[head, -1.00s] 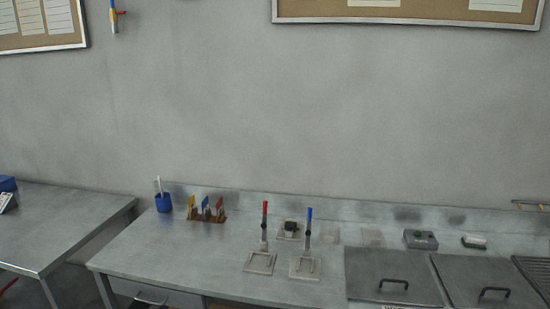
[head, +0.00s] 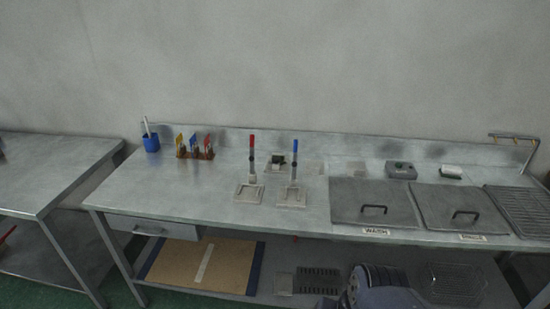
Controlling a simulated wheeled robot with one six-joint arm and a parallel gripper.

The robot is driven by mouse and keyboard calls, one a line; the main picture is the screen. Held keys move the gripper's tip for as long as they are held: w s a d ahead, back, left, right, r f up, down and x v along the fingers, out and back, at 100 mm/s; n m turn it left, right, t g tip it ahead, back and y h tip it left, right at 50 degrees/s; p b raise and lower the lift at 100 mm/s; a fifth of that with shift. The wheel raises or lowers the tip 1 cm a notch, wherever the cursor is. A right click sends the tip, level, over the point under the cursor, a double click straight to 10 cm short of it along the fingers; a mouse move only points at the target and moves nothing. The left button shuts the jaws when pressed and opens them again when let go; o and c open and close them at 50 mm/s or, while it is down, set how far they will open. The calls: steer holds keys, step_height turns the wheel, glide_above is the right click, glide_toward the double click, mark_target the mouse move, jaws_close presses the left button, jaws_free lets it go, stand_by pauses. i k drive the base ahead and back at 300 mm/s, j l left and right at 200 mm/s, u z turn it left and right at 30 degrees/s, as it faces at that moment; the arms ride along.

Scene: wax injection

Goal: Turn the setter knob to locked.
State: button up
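I cannot tell for sure which thing is the setter knob. A small dark block-like piece (head: 278,160) sits on a pale plate at the back middle of the steel bench. Two stands with square pale bases are in front of the dark piece, one with a red-topped upright (head: 252,155) and one with a blue-topped upright (head: 294,160). A blue-grey part of my arm shows at the bottom edge; my gripper is not in view.
The bench (head: 150,195) carries a blue cup (head: 151,143), a rack of coloured tags (head: 195,152) and two lidded basins, one labelled WASH (head: 350,203). A wire rack (head: 518,206) is at the right end. The shelf below holds a brown board (head: 190,266). Bench front left is clear.

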mark_target(276, 160)
steer(key=i+j+z, duration=0.35)
steer(key=i+j, duration=1.05)
